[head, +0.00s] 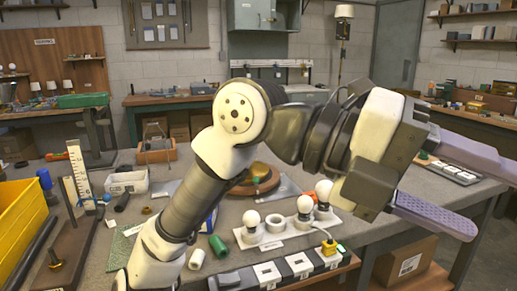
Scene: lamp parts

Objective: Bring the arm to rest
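My arm reaches up from the bottom left and bends over the workbench (135,215) to the right. My gripper (490,203) is at the right side of the head view, past the bench's right part. Its two long purple-grey fingers are spread wide apart, with no object visible between them. The gripper body and wrist hide part of the bench behind them.
White bulbs (251,220) stand in a pale holder below my forearm. A row of black-and-white blocks (268,272) lies at the front edge. A yellow bin (20,215) is at left, a white tray (127,182) beyond it. A switch strip (452,172) lies behind the gripper.

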